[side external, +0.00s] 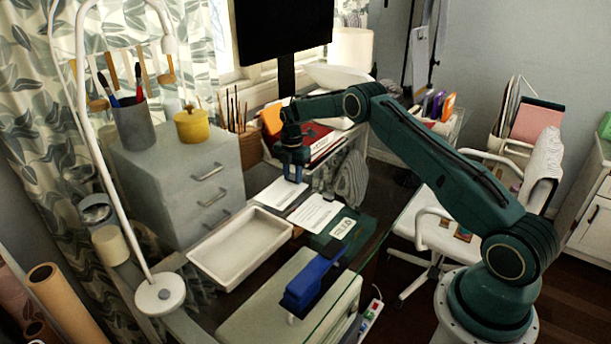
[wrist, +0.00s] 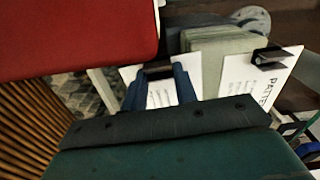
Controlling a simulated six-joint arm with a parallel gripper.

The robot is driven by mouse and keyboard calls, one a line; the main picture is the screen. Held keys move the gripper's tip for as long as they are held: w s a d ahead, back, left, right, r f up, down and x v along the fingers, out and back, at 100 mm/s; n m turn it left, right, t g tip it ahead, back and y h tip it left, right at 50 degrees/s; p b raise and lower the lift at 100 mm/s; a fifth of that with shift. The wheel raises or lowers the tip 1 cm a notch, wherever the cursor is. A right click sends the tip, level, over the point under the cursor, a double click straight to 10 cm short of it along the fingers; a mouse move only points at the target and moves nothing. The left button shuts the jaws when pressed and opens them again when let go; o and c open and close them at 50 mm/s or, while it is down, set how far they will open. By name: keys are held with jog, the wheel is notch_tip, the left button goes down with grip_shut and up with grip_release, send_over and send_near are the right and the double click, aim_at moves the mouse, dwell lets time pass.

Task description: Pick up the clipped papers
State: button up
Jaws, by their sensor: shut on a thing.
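A white stack of clipped papers (side external: 277,196) lies on the desk beyond the tray in the side view. My gripper (side external: 293,178) points down at its far end. In the wrist view, the blue fingers of my gripper (wrist: 160,78) are shut on the black clip of these papers (wrist: 161,98). The stack looks flat on or very close to the desk; I cannot tell whether it is lifted. A second printed sheet (side external: 313,214) lies beside it; in the wrist view it carries its own black clip (wrist: 270,57).
A dark green item with a white label (side external: 324,240) lies at right.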

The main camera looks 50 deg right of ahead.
notch_tip(320, 180, up, 19)
jog(key=shift+r, duration=0.2)
dwell(0.4)
jog(key=shift+d+f, duration=0.1)
dwell(0.5)
jog(key=s+d+f, duration=0.2)
jog(key=s+f, duration=0.7)
jog(key=s, duration=0.4)
jog(key=shift+m, duration=0.6)
jog(key=s+a+f, duration=0.1)
jog(key=s, duration=0.4)
jog(key=s+a+f, duration=0.1)
jog(key=s+f, duration=0.1)
jog(key=s, duration=0.3)
jog(key=s+a+f, duration=0.1)
jog(key=s+f, duration=0.1)
jog(key=s, duration=0.3)
jog(key=shift+s+a+f, duration=0.15)
jog(key=shift+s+a, duration=0.15)
jog(key=shift+s, duration=0.05)
jog(key=shift+f, duration=0.15)
jog(key=shift+a+f, duration=0.25)
jog(key=shift+f, duration=0.8)
jog(key=shift+a+f, duration=0.25)
jog(key=shift+f, duration=0.8)
jog(key=shift+w+a, duration=0.1)
jog(key=shift+a, duration=3)
